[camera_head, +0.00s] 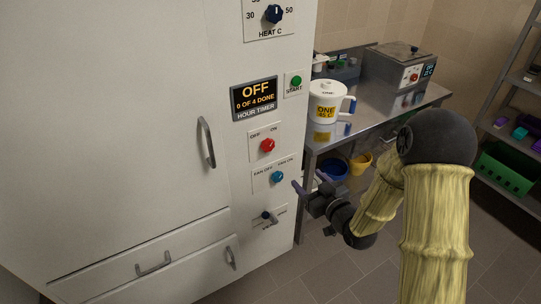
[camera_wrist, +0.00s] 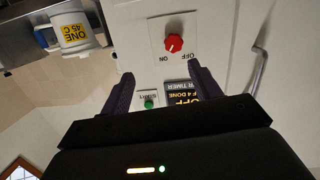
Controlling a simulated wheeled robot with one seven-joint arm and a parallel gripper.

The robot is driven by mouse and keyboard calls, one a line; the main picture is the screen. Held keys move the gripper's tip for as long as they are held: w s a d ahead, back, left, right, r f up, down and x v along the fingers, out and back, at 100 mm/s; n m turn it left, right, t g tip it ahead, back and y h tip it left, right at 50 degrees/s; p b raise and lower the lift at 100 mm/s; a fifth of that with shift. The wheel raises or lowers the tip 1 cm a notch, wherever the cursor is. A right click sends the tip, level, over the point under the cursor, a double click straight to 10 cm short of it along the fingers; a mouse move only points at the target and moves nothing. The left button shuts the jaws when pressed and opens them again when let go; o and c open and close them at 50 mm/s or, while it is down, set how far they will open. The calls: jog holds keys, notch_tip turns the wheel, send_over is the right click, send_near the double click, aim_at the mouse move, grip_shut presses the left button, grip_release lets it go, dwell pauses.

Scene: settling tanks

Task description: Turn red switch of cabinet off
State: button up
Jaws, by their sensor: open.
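The white cabinet (camera_head: 130,110) fills the left of the head view. Its red switch (camera_head: 267,145) is a round knob on a white plate labelled OFF at left and ON at right. The knob shows upside down near the top of the wrist view (camera_wrist: 174,43), where a pale mark on it seems to face the ON side. My gripper (camera_head: 311,184) is open and empty, right of and below the red switch in the head view. In the wrist view its fingers (camera_wrist: 161,76) point toward the panel, apart from the knob.
A blue fan knob (camera_head: 277,176) and a lower lever (camera_head: 267,216) sit below the red switch. A green START button (camera_head: 296,81) and a display reading OFF (camera_head: 256,97) are above. A metal table (camera_head: 385,115) with a white jug (camera_head: 327,100) stands at right.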

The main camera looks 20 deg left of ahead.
aim_at(270, 147)
jog(key=shift+s+a+f+y, duration=0.1)
jog(key=shift+s+a+y, duration=0.15)
jog(key=shift+a+y, duration=0.25)
jog(key=shift+s+a+f+y, duration=0.1)
jog(key=shift+s+a+y, duration=0.15)
jog(key=shift+a+y, duration=0.2)
jog(key=shift+w+a, duration=0.1)
jog(key=shift+a, duration=0.05)
jog(key=p+x, duration=0.2)
jog(key=x, duration=1.5)
jog(key=shift+w+p, duration=0.2)
jog(key=shift+p, duration=0.1)
jog(key=shift+c, duration=0.2)
jog(key=shift+f, duration=0.1)
jog(key=c, duration=0.9)
